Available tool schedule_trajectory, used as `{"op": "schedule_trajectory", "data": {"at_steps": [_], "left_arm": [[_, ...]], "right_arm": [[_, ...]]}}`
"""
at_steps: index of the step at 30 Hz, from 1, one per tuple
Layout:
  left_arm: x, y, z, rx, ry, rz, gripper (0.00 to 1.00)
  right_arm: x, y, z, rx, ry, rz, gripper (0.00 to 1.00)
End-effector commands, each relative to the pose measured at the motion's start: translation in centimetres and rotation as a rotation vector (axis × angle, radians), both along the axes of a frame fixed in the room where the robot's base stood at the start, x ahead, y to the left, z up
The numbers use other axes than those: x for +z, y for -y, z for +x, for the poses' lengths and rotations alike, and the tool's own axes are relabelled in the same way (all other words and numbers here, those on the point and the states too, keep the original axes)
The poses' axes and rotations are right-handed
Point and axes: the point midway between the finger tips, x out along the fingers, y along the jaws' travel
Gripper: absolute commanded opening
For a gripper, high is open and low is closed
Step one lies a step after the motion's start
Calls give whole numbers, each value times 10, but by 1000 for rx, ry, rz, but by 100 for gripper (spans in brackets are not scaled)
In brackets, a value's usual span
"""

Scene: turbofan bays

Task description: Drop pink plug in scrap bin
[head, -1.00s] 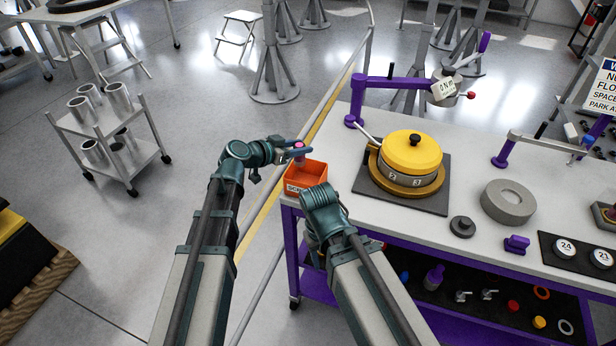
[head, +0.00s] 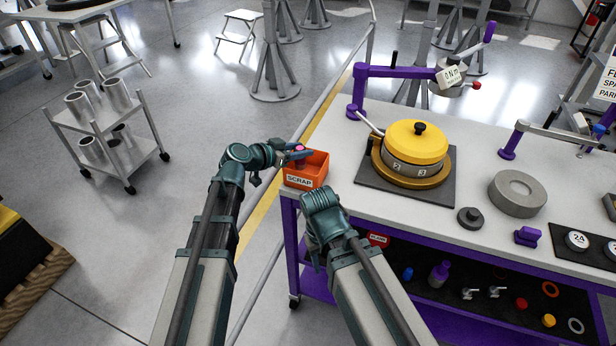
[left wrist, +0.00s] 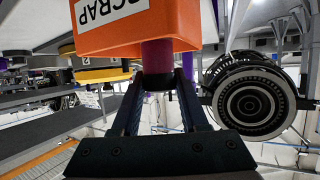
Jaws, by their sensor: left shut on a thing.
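The pink plug (head: 299,149) shows as a small pink spot at my left gripper (head: 303,156) in the head view. The left wrist view shows the plug (left wrist: 157,58) upright between the two dark fingers, which are shut on it. The orange scrap bin (head: 309,183) stands at the near left corner of the workbench. The gripper overlaps the bin's back left rim in the head view; I cannot tell the exact height between plug and bin. The bin (left wrist: 125,40) fills the top of the left wrist view. My right gripper is hidden behind its own arm.
The workbench (head: 345,195) carries a yellow-topped housing (head: 416,143) on a dark mat, a grey ring (head: 517,194) and a purple hoist arm (head: 400,72). A lower shelf (head: 400,280) holds several small parts. A metal cart (head: 110,120) stands left; floor between is clear.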

Motion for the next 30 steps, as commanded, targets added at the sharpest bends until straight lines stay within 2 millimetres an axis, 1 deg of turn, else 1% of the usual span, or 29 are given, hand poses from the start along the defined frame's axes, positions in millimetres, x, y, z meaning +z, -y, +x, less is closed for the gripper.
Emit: {"op": "schedule_trajectory", "data": {"at_steps": [5, 6, 8, 9, 12, 20, 23, 26, 30], "left_arm": [[1, 0, 0, 0, 0, 0, 0], [1, 0, 0, 0, 0, 0, 45], [1, 0, 0, 0, 0, 0, 56], [1, 0, 0, 0, 0, 0, 63], [1, 0, 0, 0, 0, 0, 79], [1, 0, 0, 0, 0, 0, 79], [4, -4, -4, 1, 0, 0, 79], [11, -13, -13, 3, -1, -1, 79], [23, -34, -33, 4, -1, 0, 79]], "right_arm": [[1, 0, 0, 0, 0, 0, 50], [1, 0, 0, 0, 0, 0, 50], [1, 0, 0, 0, 0, 0, 50], [1, 0, 0, 0, 0, 0, 50], [1, 0, 0, 0, 0, 0, 50], [1, 0, 0, 0, 0, 0, 50], [4, 0, 0, 0, 0, 0, 50], [11, 0, 0, 0, 0, 0, 50], [23, 0, 0, 0, 0, 0, 50]]}}
